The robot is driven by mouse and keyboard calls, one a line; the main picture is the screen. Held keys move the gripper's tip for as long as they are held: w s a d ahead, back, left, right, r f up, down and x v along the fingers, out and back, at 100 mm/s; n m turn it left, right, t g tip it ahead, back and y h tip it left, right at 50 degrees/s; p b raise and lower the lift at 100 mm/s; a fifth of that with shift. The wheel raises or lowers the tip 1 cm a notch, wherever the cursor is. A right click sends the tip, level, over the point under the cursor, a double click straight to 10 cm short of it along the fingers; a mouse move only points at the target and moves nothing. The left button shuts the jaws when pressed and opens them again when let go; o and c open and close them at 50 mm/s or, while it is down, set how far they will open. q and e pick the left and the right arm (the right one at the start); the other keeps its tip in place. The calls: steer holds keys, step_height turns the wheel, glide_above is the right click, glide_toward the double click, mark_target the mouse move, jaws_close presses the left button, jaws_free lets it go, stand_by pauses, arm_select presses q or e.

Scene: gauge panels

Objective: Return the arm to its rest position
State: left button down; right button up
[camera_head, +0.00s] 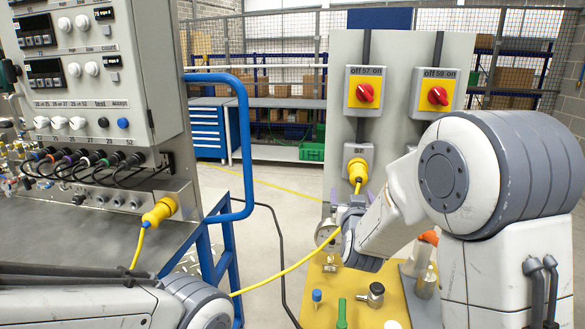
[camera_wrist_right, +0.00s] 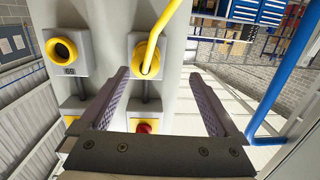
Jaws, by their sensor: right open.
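My right gripper (camera_head: 350,205) is in front of the grey switch panel (camera_head: 345,100), just below a yellow plug (camera_head: 357,172) seated in a socket. In the right wrist view, my right gripper (camera_wrist_right: 158,73) has its two fingers wide apart with nothing between them. The yellow plug (camera_wrist_right: 147,52) and its cable show beyond the fingers, apart from them as far as I can tell. My right arm reaches in from the right and hides part of the panel. My left arm (camera_head: 90,305) lies low at the left; its gripper is out of view.
Two red rotary switches (camera_head: 364,92) (camera_head: 437,96) sit above the socket. A yellow board (camera_head: 380,310) with small parts is below. A blue rail (camera_head: 247,150) and instrument cabinet (camera_head: 95,75) stand left. A yellow cable (camera_head: 285,270) hangs across the gap.

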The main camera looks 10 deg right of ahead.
steer(key=s+a+f+n+g+y, duration=0.3)
steer(key=s+a+f+g+y, duration=0.15)
steer(key=s+a, duration=0.5)
steer(key=s+a+f+n+g+y, duration=0.3)
steer(key=s+a+f+g, duration=0.15)
steer(key=s+a, duration=0.45)
steer(key=s+d+f+n+g+h, duration=0.1)
steer(key=s+g, duration=0.3)
steer(key=s, duration=0.6)
steer(key=s+d+f+n+g+h, duration=0.1)
steer(key=s+n+g, duration=0.2)
steer(key=s, duration=0.8)
steer(key=shift+s+f+g+h, duration=0.3)
steer(key=shift+f+g+h, duration=0.05)
steer(key=shift+g, duration=0.05)
steer(key=shift+o, duration=0.2)
steer(key=shift+w+a, duration=0.1)
